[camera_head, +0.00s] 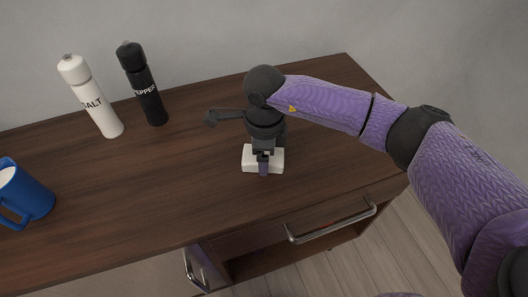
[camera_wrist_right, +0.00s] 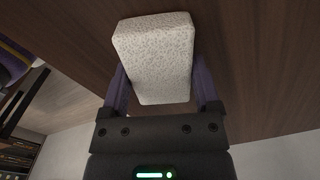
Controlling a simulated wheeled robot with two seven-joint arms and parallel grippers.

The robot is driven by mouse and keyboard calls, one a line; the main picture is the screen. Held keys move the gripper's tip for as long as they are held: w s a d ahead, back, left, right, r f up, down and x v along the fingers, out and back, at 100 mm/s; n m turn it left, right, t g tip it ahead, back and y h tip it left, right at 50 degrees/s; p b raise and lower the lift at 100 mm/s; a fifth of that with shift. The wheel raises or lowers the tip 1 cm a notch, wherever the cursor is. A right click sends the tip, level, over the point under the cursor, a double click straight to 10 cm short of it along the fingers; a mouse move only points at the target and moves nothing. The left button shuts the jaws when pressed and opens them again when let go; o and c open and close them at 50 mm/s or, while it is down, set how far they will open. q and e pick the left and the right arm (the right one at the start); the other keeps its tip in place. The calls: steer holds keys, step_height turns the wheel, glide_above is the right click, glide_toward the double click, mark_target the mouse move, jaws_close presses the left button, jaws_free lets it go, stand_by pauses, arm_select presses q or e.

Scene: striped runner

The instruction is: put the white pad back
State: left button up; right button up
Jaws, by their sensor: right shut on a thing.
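The white pad (camera_head: 249,163) is a small block with a speckled face, at the right half of the brown wooden desk. My right gripper (camera_head: 263,167) comes down over it from above, shut on it. In the right wrist view the pad (camera_wrist_right: 155,55) sits between the two purple fingers of my right gripper (camera_wrist_right: 160,88). I cannot tell whether the pad touches the desk top or is held just above it. My left gripper is not in view.
A white salt mill (camera_head: 90,97) and a black pepper mill (camera_head: 141,85) stand at the back left of the desk (camera_head: 150,190). A blue mug (camera_head: 32,197) stands at the left edge of the picture. The drawer handle (camera_head: 330,226) is at the front. The desk's middle is clear.

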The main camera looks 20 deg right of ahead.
steer(key=o, duration=0.8)
steer(key=shift+f, duration=0.1)
steer(key=shift+o, duration=1)
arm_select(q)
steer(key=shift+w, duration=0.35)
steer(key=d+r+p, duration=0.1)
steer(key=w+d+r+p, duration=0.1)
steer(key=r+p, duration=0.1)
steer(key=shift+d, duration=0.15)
arm_select(e)
step_height(320, 180, up, 12)
steer(key=shift+r, duration=0.15)
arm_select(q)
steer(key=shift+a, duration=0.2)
